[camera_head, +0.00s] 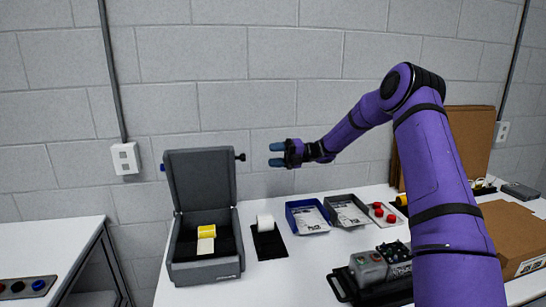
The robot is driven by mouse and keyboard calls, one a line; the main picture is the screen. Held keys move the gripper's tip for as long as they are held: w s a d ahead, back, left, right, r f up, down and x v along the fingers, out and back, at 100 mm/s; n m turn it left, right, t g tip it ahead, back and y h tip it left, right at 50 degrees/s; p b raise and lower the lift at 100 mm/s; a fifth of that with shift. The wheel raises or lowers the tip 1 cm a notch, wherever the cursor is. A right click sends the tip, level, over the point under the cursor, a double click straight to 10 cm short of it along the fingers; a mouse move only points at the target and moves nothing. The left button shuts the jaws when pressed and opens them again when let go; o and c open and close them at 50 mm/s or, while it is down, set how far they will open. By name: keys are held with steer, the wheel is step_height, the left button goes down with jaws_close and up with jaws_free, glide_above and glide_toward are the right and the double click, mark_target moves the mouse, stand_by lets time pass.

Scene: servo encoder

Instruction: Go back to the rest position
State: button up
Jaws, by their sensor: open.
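My gripper (277,155) is at the end of my purple arm, raised above the white table in front of the block wall. Its two blue fingertips point left and stand apart, with nothing between them. It is to the right of the open lid of a grey case and touches nothing that I can see.
The open grey case (207,271) holds a yellow item (206,231). A white block (265,222) sits on a black mat (270,246). A blue tray (293,218), a dark tray (364,221) and a cardboard box (513,232) are on the white table (286,285).

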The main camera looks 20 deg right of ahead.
steer(key=shift+a, duration=0.1)
steer(key=s+a+r+n+g+h, duration=0.2)
steer(key=s+a+r+n+h, duration=0.35)
steer(key=s+n, duration=0.45)
steer(key=s+a+r+n+g+h, duration=0.1)
steer(key=s+a+r+n+h, duration=0.5)
steer(key=s, duration=0.6)
steer(key=s+d+n+t+h, duration=0.2)
steer(key=s+n+h, duration=0.1)
steer(key=s+n, duration=0.6)
steer(key=s+d+r+n+t+h, duration=0.1)
steer(key=s+d+n+t+h, duration=0.1)
steer(key=s+n, duration=0.8)
steer(key=s+d+h, duration=0.1)
steer(key=s, duration=0.6)
steer(key=shift+d+n+t, duration=0.15)
steer(key=shift+n+t, duration=0.15)
steer(key=shift+t, duration=0.1)
steer(key=shift+s, duration=0.1)
